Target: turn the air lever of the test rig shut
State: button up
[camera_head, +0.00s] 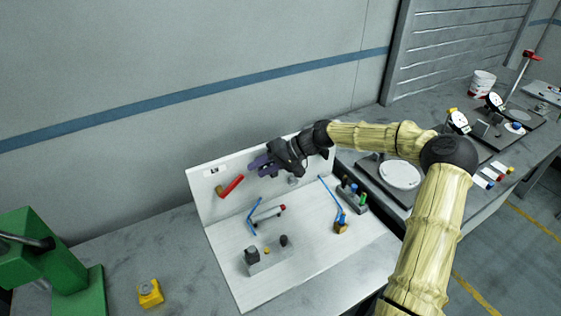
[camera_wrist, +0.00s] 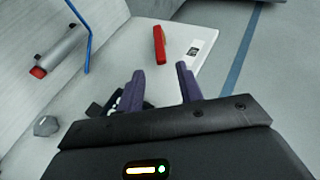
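The test rig is a white board with an upright back panel (camera_head: 205,205). A red lever (camera_head: 232,185) with a brass-coloured end is on the back panel at the left, slanting up to the right. In the wrist view the red lever (camera_wrist: 160,46) shows ahead, between and beyond the fingertips. My gripper (camera_head: 256,166) has purple fingers and is in front of the panel, right of the lever and apart from it. In the wrist view my gripper (camera_wrist: 161,78) is open, with nothing between its fingers.
A cylinder with a red end (camera_head: 268,213) and blue hoses lie on the rig, also in the wrist view (camera_wrist: 58,52). A block with dark knobs (camera_head: 266,258) is at the front. A green machine (camera_head: 45,260) and yellow box (camera_head: 150,292) stand left. A round scale (camera_head: 400,174) is right.

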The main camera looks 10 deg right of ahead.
jog(key=b+v, duration=0.1)
jog(key=v, duration=0.5)
jog(key=shift+d+r, duration=0.2)
jog(key=shift+d, duration=0.05)
jog(key=shift+s+a+f, duration=0.2)
jog(key=shift+a, duration=0.05)
jog(key=c, duration=0.6)
jog(key=s+a+f+h, duration=0.1)
jog(key=s+f, duration=0.1)
jog(key=s+a+f+g+h, duration=0.1)
jog(key=s+a+f, duration=0.1)
jog(key=shift+a+f+n+h, duration=0.1)
jog(key=shift+a+n+h, duration=0.1)
jog(key=shift+n+h, duration=0.15)
grip_shut()
jog(key=s+d+m+t+h, duration=0.1)
jog(key=s+d+h, duration=0.3)
jog(key=s, duration=0.6)
jog(key=s+d+m+t+h, duration=0.1)
jog(key=s+d+h, duration=0.3)
jog(key=s, duration=0.7)
jog(key=shift+s+d, duration=0.25)
jog(key=shift+d, duration=0.1)
